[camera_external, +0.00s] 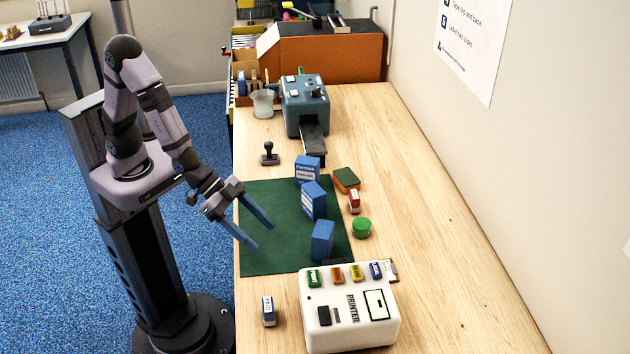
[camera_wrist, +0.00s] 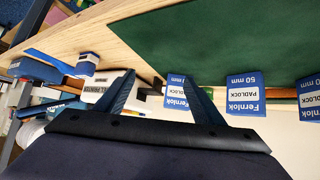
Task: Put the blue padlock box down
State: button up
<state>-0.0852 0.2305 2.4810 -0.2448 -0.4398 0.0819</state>
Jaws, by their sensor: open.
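Three blue padlock boxes stand upright on the green mat (camera_external: 262,192), in a row along its right part: a far box (camera_external: 307,170), a middle box (camera_external: 314,201) and a near box (camera_external: 322,241). In the wrist view, the labels read Fernlok Padlock 50 mm on the near box (camera_wrist: 177,92) and middle box (camera_wrist: 245,94); the far box (camera_wrist: 309,106) is cut off at the right edge. My gripper (camera_external: 265,240) is open and empty over the mat, left of the near box and apart from it. In the wrist view, the near box shows between the fingers (camera_wrist: 160,82), beyond them.
A white printer (camera_external: 350,318) with several small coloured blocks stands just nearer than the mat. A small blue-and-white box (camera_external: 268,311) is left of it. A green round tin (camera_external: 361,228), a red-and-white box (camera_external: 354,201) and a green-orange pad (camera_external: 346,179) lie right of the mat.

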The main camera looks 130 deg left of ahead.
jog(key=s+d+m+g+h, duration=0.1)
jog(key=s+d+g, duration=0.2)
jog(key=s, duration=0.8)
jog(key=s+d+f+m+g+h, duration=0.1)
jog(key=s+d+m+g, duration=0.1)
jog(key=s+g, duration=0.4)
jog(key=s+d, duration=0.1)
jog(key=s, duration=0.4)
jog(key=shift+s+d+f+g, duration=0.2)
jog(key=shift+s+g, duration=0.1)
